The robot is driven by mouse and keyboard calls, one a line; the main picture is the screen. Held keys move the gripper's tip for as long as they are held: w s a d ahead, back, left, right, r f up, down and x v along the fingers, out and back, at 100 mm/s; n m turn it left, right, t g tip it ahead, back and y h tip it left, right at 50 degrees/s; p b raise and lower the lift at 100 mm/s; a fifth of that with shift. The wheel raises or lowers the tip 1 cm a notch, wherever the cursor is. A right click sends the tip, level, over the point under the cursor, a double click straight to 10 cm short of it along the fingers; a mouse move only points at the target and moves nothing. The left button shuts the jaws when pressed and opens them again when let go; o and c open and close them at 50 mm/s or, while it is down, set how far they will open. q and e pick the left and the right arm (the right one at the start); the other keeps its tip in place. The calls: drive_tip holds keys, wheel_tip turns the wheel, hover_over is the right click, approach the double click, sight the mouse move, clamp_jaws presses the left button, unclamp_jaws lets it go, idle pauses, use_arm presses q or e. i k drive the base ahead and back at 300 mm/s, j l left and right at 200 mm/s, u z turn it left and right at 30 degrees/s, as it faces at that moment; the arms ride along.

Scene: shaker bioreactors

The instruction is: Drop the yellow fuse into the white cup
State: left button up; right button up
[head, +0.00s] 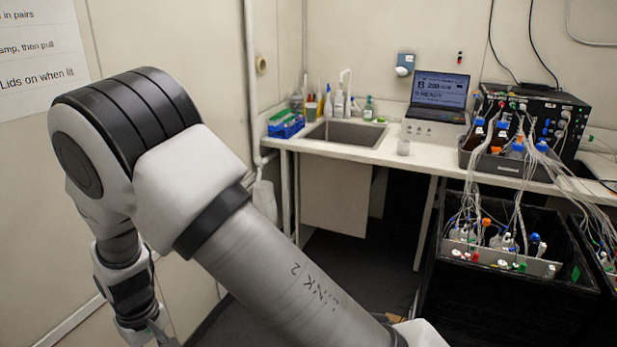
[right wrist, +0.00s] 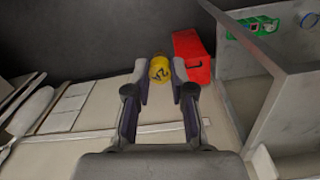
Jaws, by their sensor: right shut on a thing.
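The yellow fuse (right wrist: 160,69) shows between the fingertips of my right gripper (right wrist: 159,72) in the right wrist view. It bears dark "2A" marking, and the gripper is shut on it. In the head view a large arm fills the left side, and its wrist hangs down at the lower left, with the gripper mostly cut off by the bottom edge. A small white cup (head: 403,146) stands on the white counter (head: 365,154), in front of the laptop and well to the right of that wrist. My left gripper cannot be made out.
The counter holds a sink (head: 345,133), bottles, a blue rack (head: 286,125), a laptop (head: 438,97) and a black cabled instrument (head: 538,112). A bottle tray (head: 508,167) stands at the right. The right wrist view shows a red box (right wrist: 193,58) near the fuse and a grey panel (right wrist: 262,75).

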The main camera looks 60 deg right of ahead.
sight(402, 153)
drive_tip(key=i+l+z, duration=0.4)
drive_tip(key=l, duration=0.25)
drive_tip(key=i+l+z, duration=1.05)
drive_tip(key=i+z, duration=0.25)
drive_tip(key=i, duration=0.3)
